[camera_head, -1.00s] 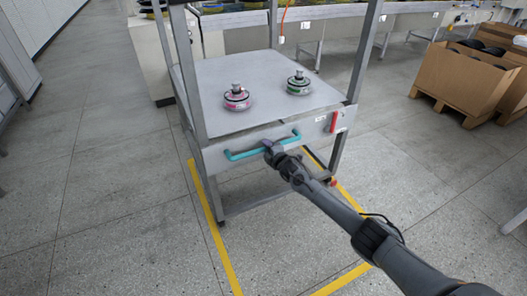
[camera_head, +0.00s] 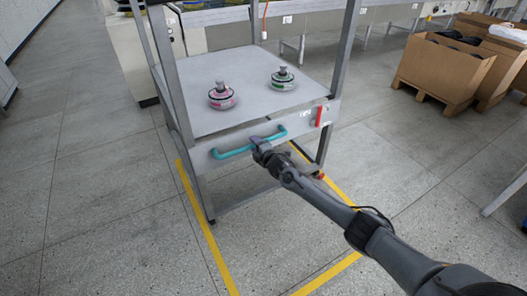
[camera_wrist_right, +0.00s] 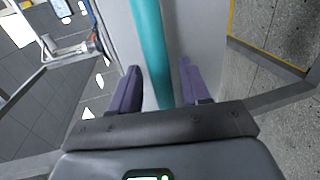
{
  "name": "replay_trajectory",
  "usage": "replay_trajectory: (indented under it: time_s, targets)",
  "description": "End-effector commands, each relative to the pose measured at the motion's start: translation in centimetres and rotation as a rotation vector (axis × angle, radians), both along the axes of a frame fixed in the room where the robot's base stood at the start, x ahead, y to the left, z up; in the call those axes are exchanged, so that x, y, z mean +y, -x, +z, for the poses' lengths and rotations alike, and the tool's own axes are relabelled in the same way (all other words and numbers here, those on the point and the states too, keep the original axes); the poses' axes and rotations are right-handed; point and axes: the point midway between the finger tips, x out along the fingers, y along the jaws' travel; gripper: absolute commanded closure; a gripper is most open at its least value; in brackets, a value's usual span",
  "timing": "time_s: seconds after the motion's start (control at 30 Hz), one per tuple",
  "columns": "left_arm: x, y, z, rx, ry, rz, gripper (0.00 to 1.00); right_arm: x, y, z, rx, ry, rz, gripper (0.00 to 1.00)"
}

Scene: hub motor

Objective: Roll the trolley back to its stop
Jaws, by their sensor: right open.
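The trolley (camera_head: 205,128) is a grey metal frame with a flat top shelf and a teal handle (camera_head: 232,153) across its front. It stands at the far end of a yellow floor outline (camera_head: 215,252). My right gripper (camera_head: 258,143) is at the middle of the handle. In the right wrist view, its two purple fingers (camera_wrist_right: 160,88) are open on either side of the teal bar (camera_wrist_right: 150,45), with gaps showing beside it. The fingertips are small and partly hidden in the head view. My left gripper is not in view.
A pink-marked hub motor (camera_head: 221,97) and a green-marked one (camera_head: 282,79) sit on the trolley shelf. A red lever (camera_head: 319,116) is on its front right. Cardboard boxes (camera_head: 440,70) stand at the back right, and a workbench runs behind. The floor in front is clear.

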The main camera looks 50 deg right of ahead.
Motion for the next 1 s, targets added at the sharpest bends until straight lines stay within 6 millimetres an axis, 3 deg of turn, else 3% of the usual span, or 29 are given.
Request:
replay_trajectory:
  time_s: [0.3,0.6,1.0]
  targets:
    - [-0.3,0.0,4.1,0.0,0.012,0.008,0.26,1.3,4.4,1.4,0.002,0.001,0.002,0.54]
    - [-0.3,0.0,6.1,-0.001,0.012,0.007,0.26,2.2,7.8,2.0,0.0,-0.001,0.001,0.54]
    - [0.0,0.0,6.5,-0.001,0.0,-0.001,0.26,2.5,8.8,2.0,-0.002,-0.001,0.0,0.54]
